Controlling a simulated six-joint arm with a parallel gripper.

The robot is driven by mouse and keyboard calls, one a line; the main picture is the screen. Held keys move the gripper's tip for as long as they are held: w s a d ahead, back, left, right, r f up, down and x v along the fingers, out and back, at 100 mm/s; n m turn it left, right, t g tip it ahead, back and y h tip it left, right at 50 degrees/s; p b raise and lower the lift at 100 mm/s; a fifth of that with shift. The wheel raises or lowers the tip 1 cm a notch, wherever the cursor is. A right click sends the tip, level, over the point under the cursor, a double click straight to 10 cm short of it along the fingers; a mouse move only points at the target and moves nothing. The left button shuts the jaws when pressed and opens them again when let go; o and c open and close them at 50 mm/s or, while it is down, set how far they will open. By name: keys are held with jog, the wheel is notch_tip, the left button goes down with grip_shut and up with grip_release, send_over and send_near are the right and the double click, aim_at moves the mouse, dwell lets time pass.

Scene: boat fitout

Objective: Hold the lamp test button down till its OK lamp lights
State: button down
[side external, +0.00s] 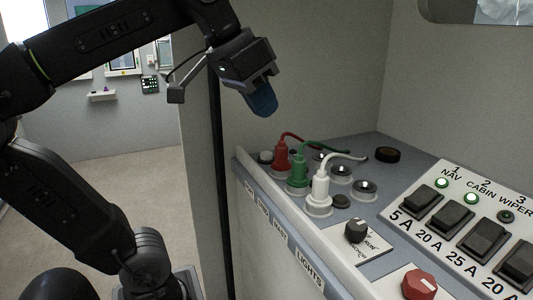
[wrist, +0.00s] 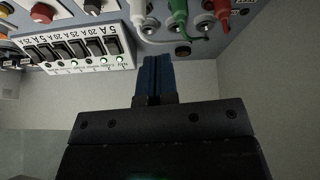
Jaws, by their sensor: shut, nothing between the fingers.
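My gripper (side external: 263,105) is shut and empty, its blue fingers held in the air above and behind the plugs on the console. The closed fingertips also show in the wrist view (wrist: 157,60), pointing towards the console edge. I cannot tell which part is the lamp test button, and no label for it is readable. A round black cap (side external: 387,155) sits at the back of the console, and a small dark round piece (side external: 341,201) sits beside the white plug. My gripper touches neither. No OK lamp can be made out.
Red (side external: 282,155), green (side external: 299,172) and white (side external: 320,186) plugs with cables stand upright below the gripper. A switch panel (side external: 445,175) has lamps 1 and 2 lit green, lamp 3 dark. A black knob (side external: 357,230) and red knob (side external: 419,284) are nearer. Walls stand behind.

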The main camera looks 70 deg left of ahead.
jog(key=w+a+n+t, duration=0.2)
jog(key=w+a+n, duration=0.3)
jog(key=w+a, duration=0.25)
jog(key=n+t+y, duration=0.1)
jog(key=n+y, duration=0.1)
jog(key=n, duration=0.3)
send_over(264, 152)
notch_tip(264, 152, down, 4)
jog(key=shift+d+f, duration=0.1)
jog(key=shift+f, duration=0.4)
jog(key=shift+f, duration=4.4)
jog(key=shift+f, duration=0.1)
jog(key=shift+f, duration=0.35)
jog(key=shift+f, duration=0.5)
